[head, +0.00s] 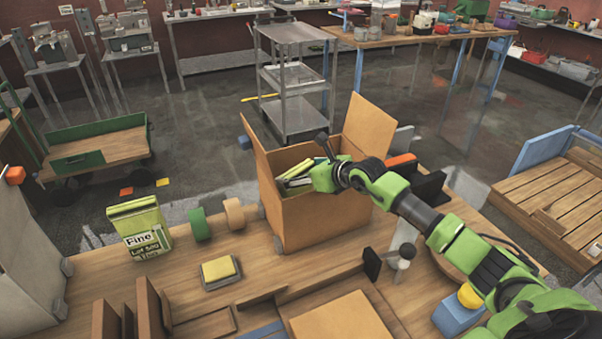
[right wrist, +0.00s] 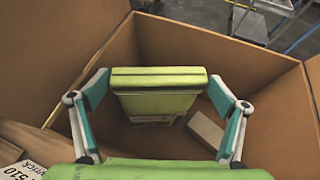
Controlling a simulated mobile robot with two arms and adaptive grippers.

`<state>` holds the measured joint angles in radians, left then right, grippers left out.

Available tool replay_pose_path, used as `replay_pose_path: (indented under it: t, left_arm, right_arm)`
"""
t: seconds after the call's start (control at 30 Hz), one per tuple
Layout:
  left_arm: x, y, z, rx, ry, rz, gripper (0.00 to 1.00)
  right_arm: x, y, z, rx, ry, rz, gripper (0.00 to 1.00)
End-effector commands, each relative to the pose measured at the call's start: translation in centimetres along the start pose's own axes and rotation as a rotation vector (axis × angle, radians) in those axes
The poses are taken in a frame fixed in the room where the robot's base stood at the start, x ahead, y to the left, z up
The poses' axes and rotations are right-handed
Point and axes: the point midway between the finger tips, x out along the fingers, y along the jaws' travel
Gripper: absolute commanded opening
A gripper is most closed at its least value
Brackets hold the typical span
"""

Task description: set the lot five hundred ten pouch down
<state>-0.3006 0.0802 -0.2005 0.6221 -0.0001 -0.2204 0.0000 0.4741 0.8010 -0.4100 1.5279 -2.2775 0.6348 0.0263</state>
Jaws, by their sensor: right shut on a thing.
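My right gripper (head: 303,179) reaches into the open cardboard box (head: 325,220). In the right wrist view, its fingers (right wrist: 160,88) are shut on a yellow-green pouch (right wrist: 158,100) by its two sides. The pouch is upright inside the box walls; its label is too dim to read. I cannot tell whether its bottom touches the box floor. A white label reading 510 (right wrist: 18,172) shows at the lower left corner of the wrist view; what it belongs to is cut off. In the head view the held pouch is mostly hidden. My left gripper is not in view.
A yellow-green pouch marked Fine (head: 140,228) stands on the wooden table (head: 200,290) at left. A grey block (right wrist: 205,130) is in the box. The box flaps stand up.

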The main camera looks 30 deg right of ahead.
Motion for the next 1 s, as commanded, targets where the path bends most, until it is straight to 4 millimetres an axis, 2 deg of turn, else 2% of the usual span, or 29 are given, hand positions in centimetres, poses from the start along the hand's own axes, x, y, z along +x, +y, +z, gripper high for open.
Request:
replay_pose_path:
  t: [0.1, 0.47, 0.5, 0.87, 1.0]
  left_arm:
    - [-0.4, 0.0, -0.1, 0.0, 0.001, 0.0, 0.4]
    - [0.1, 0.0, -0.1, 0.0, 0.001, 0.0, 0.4]
    - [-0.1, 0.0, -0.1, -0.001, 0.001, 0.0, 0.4]
    - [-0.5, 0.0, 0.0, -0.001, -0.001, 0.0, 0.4]
    - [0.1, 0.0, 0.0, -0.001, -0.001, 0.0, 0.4]
  right_arm:
    - [0.4, -0.1, -0.7, 0.0, -0.004, -0.001, 0.46]
    - [0.7, -0.1, -1.2, -0.001, -0.006, -0.001, 0.46]
    - [0.7, -0.1, -1.2, -0.001, -0.003, -0.001, 1.0]
    - [0.4, -0.1, -0.8, -0.001, -0.002, -0.001, 1.0]
    - [-1.0, -0.1, -1.2, -0.002, -0.001, -0.002, 1.0]
